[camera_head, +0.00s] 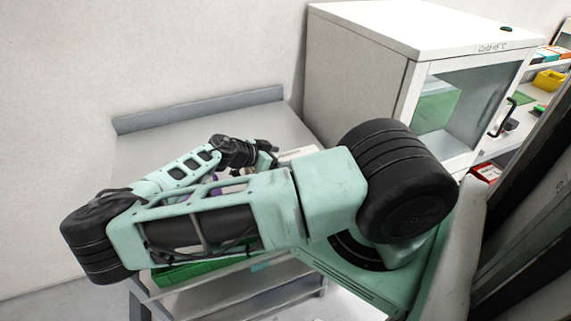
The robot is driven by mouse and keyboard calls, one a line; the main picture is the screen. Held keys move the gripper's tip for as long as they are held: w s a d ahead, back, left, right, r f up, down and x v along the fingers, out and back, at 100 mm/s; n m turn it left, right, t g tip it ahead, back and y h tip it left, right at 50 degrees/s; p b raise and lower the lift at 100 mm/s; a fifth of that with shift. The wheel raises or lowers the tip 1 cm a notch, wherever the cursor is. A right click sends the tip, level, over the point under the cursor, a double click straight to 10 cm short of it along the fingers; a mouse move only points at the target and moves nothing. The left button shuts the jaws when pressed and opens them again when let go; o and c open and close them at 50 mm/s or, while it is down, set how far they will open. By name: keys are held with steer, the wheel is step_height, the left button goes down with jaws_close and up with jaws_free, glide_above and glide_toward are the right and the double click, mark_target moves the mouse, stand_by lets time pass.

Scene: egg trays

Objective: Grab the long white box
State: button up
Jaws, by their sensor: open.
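A whitish, flat-looking object (298,154), possibly the long white box, lies on the grey metal table (165,135). Only a small part of it shows behind my arm, so its full length and shape are hidden. My gripper (271,153) is black and small in the head view, just left of this object and low over the table. It is open. I cannot tell whether its fingers touch the object or stand around it.
My own arm covers much of the table. A white cabinet (375,35) with a glass door stands to the right of the table. Something green (205,270) shows below my arm. Shelves with a yellow bin (548,80) are at far right. The table's back left is clear.

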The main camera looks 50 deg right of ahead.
steer(key=c, duration=1.6)
